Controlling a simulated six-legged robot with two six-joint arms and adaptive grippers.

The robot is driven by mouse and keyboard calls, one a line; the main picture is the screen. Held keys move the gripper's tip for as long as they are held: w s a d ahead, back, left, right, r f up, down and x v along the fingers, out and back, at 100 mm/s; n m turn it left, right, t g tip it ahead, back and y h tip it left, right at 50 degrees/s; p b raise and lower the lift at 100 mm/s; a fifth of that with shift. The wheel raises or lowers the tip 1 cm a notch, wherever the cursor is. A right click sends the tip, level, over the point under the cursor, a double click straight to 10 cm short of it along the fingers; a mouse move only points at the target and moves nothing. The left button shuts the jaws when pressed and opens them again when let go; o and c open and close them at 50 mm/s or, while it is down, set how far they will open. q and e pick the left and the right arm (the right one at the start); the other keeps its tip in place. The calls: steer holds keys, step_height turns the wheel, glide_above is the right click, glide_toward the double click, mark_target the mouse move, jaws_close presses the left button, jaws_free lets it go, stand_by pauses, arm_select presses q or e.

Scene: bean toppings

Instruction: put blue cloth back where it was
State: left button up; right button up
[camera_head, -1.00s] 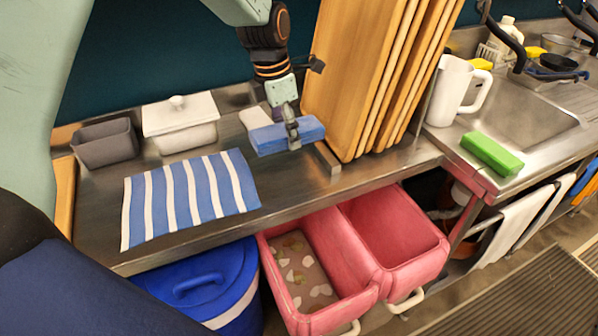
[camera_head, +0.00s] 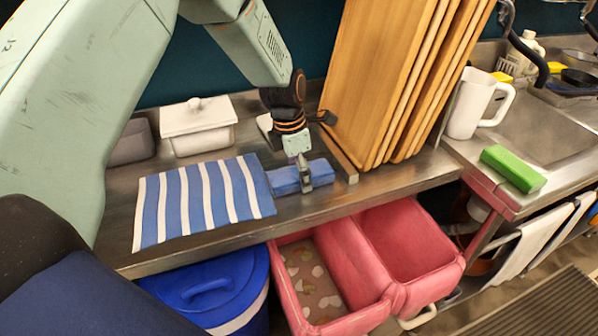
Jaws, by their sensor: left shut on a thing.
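The blue cloth (camera_head: 287,181) is a small folded block at the middle of the steel counter. My left gripper (camera_head: 305,184) comes down on it from above and is shut on it. The cloth is at or just above the counter top; I cannot tell whether it touches. Its left end is close to the right edge of a blue and white striped cloth (camera_head: 205,203), which lies flat on the counter. My right gripper is not in view.
Tall wooden boards (camera_head: 385,85) stand right of the cloth behind a metal bar. A white lidded dish (camera_head: 200,135) and a grey container (camera_head: 132,143) stand at the back left. Pink bins (camera_head: 410,240) and a blue lidded bin (camera_head: 215,290) are below the counter's front edge.

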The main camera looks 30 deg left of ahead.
mark_target(293, 173)
arm_select(q)
steer(key=shift+d, duration=0.2)
steer(key=o, duration=0.9)
steer(key=shift+a+f, duration=0.15)
steer(key=o, duration=0.3)
steer(key=shift+w+a+f, duration=0.1)
steer(key=shift+a, duration=0.15)
steer(key=shift+o, duration=0.7)
steer(key=shift+d, duration=0.3)
steer(key=shift+a+r, duration=0.2)
steer(key=shift+r, duration=0.25)
step_height(293, 173, up, 12)
steer(key=s+a+p, duration=0.1)
steer(key=shift+s+f+p, duration=0.2)
steer(key=shift+p, duration=0.1)
